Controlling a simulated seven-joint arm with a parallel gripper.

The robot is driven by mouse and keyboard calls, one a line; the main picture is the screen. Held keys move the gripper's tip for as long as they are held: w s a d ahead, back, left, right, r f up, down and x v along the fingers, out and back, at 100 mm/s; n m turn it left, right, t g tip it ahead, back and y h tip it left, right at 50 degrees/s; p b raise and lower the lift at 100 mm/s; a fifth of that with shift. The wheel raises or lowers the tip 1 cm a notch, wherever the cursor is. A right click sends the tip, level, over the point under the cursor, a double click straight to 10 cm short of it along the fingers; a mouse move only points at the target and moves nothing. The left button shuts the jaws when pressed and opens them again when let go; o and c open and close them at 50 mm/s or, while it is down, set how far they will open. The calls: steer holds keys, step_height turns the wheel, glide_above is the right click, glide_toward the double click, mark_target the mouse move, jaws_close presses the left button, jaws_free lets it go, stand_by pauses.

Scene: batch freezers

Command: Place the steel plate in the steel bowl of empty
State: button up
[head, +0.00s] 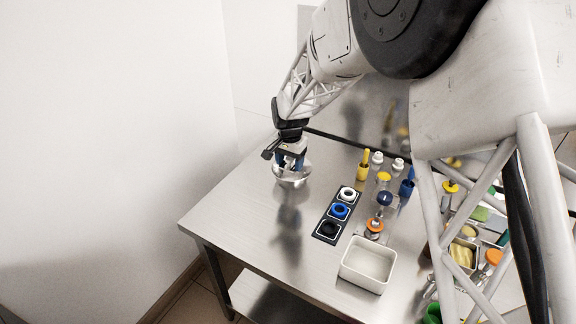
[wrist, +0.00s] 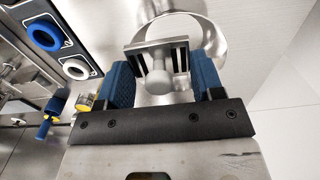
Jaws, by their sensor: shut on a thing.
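My gripper (head: 290,164) is at the far left part of the steel table, pointing down over the steel bowl (head: 292,182). In the wrist view its blue fingers (wrist: 160,82) are shut on a grey metal piece with dark slots and a rounded middle, which I take as the steel plate (wrist: 157,49). The shiny bowl (wrist: 212,42) shows just beyond the plate, its curved rim around the plate's far side. The fingers and plate hide part of the bowl. I cannot tell whether the plate touches the bowl.
A black holder with white, blue and black rings (head: 340,211) lies right of the bowl. A white rectangular tub (head: 368,264) is nearer the front. Yellow, white and blue bottles (head: 377,160) stand behind. The table's left front area (head: 235,225) is clear.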

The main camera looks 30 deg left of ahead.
mark_target(288, 167)
steer(key=shift+w+a+f, duration=0.1)
steer(key=shift+w+a, duration=0.7)
steer(key=shift+w, duration=0.1)
steer(key=shift+f, duration=1.75)
steer(key=shift+f, duration=0.6)
steer(key=o, duration=1)
step_height(288, 167, up, 13)
steer(key=shift+r, duration=0.1)
